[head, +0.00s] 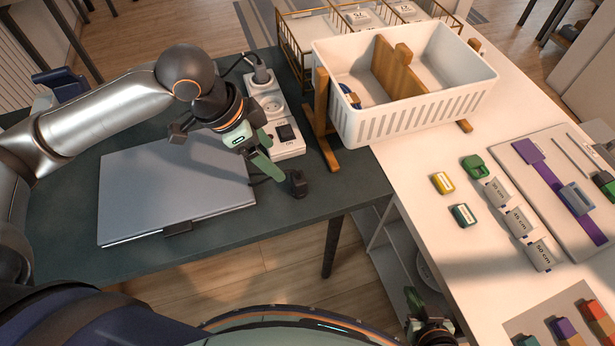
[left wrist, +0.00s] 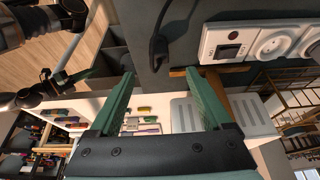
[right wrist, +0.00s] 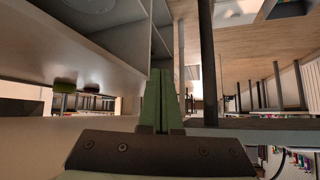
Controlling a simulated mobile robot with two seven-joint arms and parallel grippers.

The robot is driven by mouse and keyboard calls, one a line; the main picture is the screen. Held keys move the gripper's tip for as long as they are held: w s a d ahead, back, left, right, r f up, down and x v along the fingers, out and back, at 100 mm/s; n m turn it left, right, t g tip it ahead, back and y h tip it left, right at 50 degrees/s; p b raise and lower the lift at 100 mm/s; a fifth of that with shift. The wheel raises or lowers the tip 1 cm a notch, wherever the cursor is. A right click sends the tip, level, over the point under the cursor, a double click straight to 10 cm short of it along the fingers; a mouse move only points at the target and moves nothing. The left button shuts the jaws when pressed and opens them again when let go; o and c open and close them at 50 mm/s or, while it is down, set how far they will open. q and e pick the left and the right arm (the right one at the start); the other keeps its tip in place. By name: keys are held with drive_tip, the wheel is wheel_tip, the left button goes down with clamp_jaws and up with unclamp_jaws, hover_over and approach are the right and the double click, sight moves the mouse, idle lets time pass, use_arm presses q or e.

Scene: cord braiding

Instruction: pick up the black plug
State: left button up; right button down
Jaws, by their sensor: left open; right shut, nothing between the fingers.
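The black plug (head: 298,184) sits on the dark table near its front edge, right of the grey laptop, with its cord running back to the left. In the left wrist view the plug (left wrist: 158,48) lies just beyond the fingertips, roughly between them. My left gripper (head: 273,160) is open and empty, its green fingers pointing toward the plug from the upper left and apart from it. My right gripper (head: 418,304) is low by the white table's front edge, far from the plug. Its fingers (right wrist: 160,76) are shut with nothing between them.
A white power strip (head: 289,148) with another plug (head: 261,74) inserted stands behind the black plug. The closed laptop (head: 178,190) lies to the left. A white basket (head: 420,115) on a wooden stand (head: 323,120) is to the right. The front table edge is close.

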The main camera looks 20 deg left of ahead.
sight(296, 178)
use_arm(q)
drive_tip(key=b+x, duration=0.1)
drive_tip(key=x, duration=0.4)
drive_tip(key=shift+d+f, duration=0.15)
drive_tip(key=shift+f, duration=0.25)
drive_tip(key=x, duration=0.4)
drive_tip(key=b+x, duration=0.1)
drive_tip(key=x, duration=0.1)
drive_tip(key=shift+w+d, duration=0.2)
drive_tip(key=shift+d, duration=0.15)
clamp_jaws()
